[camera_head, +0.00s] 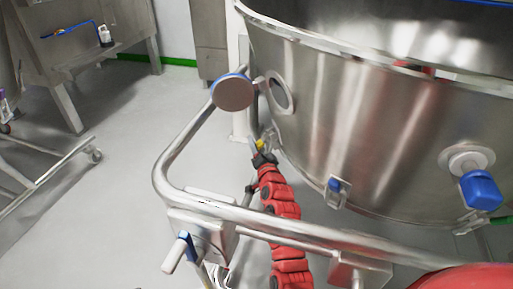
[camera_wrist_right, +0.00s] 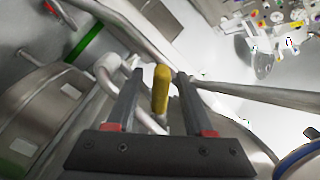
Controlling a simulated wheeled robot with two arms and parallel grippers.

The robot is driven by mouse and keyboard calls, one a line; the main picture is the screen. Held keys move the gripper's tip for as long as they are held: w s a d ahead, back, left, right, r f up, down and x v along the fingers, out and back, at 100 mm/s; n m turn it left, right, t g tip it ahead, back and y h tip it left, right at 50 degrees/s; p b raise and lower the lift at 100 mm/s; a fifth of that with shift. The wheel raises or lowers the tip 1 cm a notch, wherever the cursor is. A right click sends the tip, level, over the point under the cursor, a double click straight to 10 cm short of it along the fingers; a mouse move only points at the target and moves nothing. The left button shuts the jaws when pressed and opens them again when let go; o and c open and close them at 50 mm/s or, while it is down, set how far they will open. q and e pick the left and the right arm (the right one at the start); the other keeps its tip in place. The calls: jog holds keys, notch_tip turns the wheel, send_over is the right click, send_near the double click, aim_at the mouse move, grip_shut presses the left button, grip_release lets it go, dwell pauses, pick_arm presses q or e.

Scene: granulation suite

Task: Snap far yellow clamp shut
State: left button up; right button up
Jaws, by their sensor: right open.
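The far yellow clamp (camera_head: 260,144) shows as a small yellow spot at the lower left side of the steel bowl (camera_head: 345,130). In the right wrist view its yellow handle (camera_wrist_right: 161,90) stands upright between the two fingers. My right gripper (camera_head: 257,149) is open at the clamp, reaching under the steel rail, with its fingers (camera_wrist_right: 158,76) on either side of the handle and a gap visible on both sides. The clamp's latch is too small to make out. My left gripper is not in view.
A curved steel rail (camera_head: 190,130) with a round end cap (camera_head: 232,92) runs around the bowl, over my right arm. A blue-capped port (camera_head: 481,190) and a small blue-topped fitting (camera_head: 336,184) sit on the bowl's side. Open floor (camera_head: 110,215) lies at left.

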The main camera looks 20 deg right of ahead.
grip_shut()
dwell(0.3)
dwell(1.2)
